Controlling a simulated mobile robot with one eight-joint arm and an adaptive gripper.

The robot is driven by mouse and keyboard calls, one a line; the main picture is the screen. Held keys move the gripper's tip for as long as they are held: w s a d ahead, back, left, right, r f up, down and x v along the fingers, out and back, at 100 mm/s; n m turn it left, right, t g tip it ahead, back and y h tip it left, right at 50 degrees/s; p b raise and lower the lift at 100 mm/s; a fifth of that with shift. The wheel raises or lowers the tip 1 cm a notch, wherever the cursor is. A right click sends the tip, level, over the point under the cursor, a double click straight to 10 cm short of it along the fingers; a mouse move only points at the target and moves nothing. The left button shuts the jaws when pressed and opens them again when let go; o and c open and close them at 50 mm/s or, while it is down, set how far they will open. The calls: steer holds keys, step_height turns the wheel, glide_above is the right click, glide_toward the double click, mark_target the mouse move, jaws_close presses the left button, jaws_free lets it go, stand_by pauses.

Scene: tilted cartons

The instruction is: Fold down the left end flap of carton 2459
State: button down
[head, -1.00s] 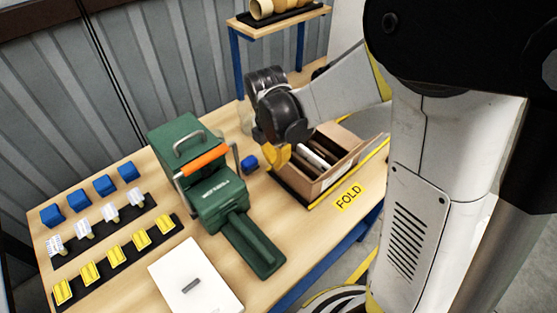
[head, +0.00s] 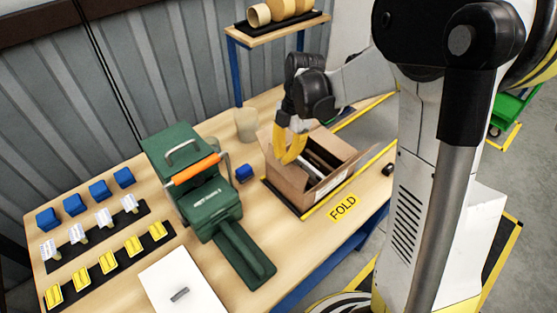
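An open brown carton (head: 290,188) stands on the black, yellow-edged pad at the FOLD label, with dark and pale long items inside. No number is readable on it. Its left end is partly hidden by my gripper (head: 288,160), whose yellow fingers point down at the carton's left end, at about rim height. The fingertips converge and look shut, with nothing visible between them. A brown flap (head: 265,139) stands up behind the fingers on the left. Whether the fingers touch the flap or wall I cannot tell. Another flap (head: 354,160) sticks out at the right end.
A green machine (head: 205,195) with an orange handle stands left of the carton, with a small blue block (head: 244,173) between them. Rows of blue, white and yellow pieces lie far left. A yellow FOLD label (head: 343,207) marks the front edge.

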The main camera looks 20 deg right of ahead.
steer(key=w+d+f+g+y+b, duration=0.1)
steer(key=w+d+f+y+b, duration=0.1)
steer(key=d, duration=0.5)
steer(key=shift+w+f+b, duration=0.45)
steer(key=shift+f+b, duration=0.4)
steer(key=shift+f, duration=0.4)
steer(key=shift+f+y, duration=0.1)
steer(key=shift+y, duration=0.3)
